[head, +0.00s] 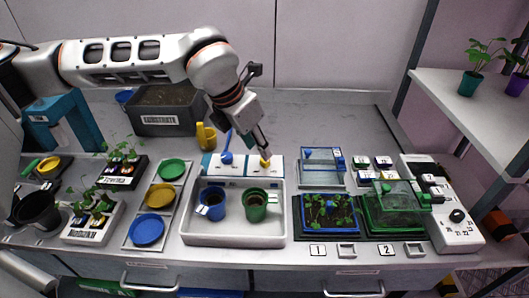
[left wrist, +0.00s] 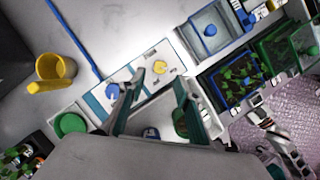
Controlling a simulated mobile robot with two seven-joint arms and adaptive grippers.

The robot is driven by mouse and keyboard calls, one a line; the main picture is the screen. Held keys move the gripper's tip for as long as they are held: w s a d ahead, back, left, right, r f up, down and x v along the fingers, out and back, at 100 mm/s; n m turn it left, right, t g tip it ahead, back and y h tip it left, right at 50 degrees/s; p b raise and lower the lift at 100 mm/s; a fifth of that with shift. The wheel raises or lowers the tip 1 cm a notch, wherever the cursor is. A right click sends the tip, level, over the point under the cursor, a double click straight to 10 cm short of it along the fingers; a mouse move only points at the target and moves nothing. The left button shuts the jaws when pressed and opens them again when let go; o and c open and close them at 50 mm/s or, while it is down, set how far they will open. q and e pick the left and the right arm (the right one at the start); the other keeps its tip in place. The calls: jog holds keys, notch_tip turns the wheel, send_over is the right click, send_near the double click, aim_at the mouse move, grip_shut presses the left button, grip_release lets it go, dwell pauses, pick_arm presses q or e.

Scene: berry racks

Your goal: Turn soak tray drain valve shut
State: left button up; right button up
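The white soak tray (head: 234,233) stands at the middle front of the bench, with a blue mug (head: 212,204) and a green mug (head: 255,205) inside. In the left wrist view the blue knob (left wrist: 113,91) and yellow knob (left wrist: 160,67) both show. My left gripper (head: 264,149) is close above the yellow knob; its fingers (left wrist: 158,82) are apart in the wrist view, with nothing held. Contact with the knob cannot be told. My right gripper is not in view.
A yellow cup (head: 206,136) and a grey substrate bin (head: 166,111) stand behind the tray. Coloured dishes (head: 147,230) lie to its left. Seedling trays (head: 328,213), a clear green-edged cover (head: 398,197) and a control box (head: 457,234) stand to its right.

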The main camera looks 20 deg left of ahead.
pick_arm(q)
jog(key=shift+x, duration=2.75)
grip_shut()
